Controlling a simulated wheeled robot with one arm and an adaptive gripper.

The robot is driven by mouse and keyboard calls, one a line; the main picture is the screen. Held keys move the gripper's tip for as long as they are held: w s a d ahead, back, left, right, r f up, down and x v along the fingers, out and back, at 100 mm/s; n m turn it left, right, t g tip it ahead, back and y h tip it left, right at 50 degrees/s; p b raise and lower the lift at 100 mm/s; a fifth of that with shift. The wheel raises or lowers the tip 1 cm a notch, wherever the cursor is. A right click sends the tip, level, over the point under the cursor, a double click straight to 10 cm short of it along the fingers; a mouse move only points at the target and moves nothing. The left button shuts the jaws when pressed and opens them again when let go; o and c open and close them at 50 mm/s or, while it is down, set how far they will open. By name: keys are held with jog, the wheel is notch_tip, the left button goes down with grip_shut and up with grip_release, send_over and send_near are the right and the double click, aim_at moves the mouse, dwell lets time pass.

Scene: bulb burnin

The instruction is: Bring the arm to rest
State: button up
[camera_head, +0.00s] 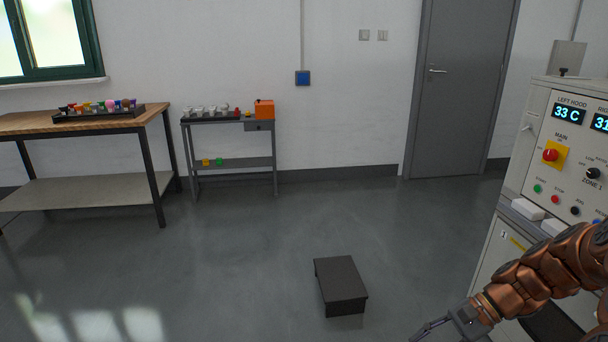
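My copper-coloured arm reaches in from the lower right edge, in front of the control cabinet. My gripper (424,334) is at its end near the bottom of the picture, pointing left and down. Its fingertips run close to the lower edge and I cannot tell whether they are open or shut. I see nothing held in the part that shows. The gripper appears to the right of the dark step stool.
A dark step stool (340,278) stands on the floor. The control cabinet (520,160), reading 33 C, is at right. A wooden-topped workbench (60,124) and a small grey cart (230,162) stand by the wall.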

jog(key=s+a+r+n+g+h+p, duration=0.1)
jog(key=s+a+r+n+h+p, duration=0.2)
jog(key=s+r+p, duration=0.4)
jog(key=s+a+r+n+g+h+p, duration=0.1)
jog(key=s+a+r+n+h+p, duration=0.25)
jog(key=r, duration=0.65)
jog(key=s+r+n+t+h+p, duration=0.1)
jog(key=s+r+n+h+p, duration=0.2)
jog(key=s+r+p, duration=0.8)
jog(key=shift+s+a+r+n+p, duration=0.15)
jog(key=shift+s+r+n+p, duration=0.15)
jog(key=shift+r+n+p, duration=0.45)
jog(key=shift+n, duration=0.3)
